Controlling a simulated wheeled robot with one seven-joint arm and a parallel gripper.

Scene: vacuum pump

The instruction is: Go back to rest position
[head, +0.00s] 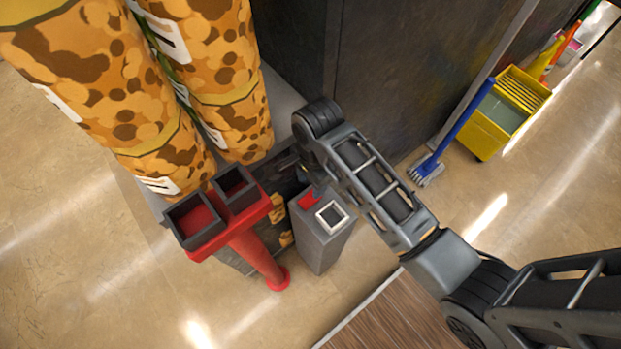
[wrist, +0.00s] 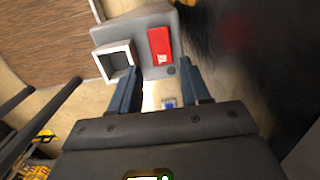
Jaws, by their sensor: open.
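My gripper (wrist: 161,86) shows in the wrist view with its two dark fingers spread apart and nothing visible between them. Beyond the fingertips is the top of a grey pedestal (wrist: 134,29), with a white-framed square recess (wrist: 116,62) and a red patch (wrist: 160,46). In the head view my arm reaches from the lower right to the grey pedestal (head: 326,247), and its far end is beside the dark wall. The gripper is mostly hidden there behind the arm. I cannot tell whether the fingers touch the pedestal.
A red stand with two dark open boxes (head: 196,222) is left of the pedestal. Tall orange-brown patterned cylinders (head: 95,85) rise behind it. A dark cabinet (head: 400,70) is close behind my arm. A wooden surface (head: 395,318) lies below. A blue brush (head: 460,125) and yellow bucket (head: 507,112) are right.

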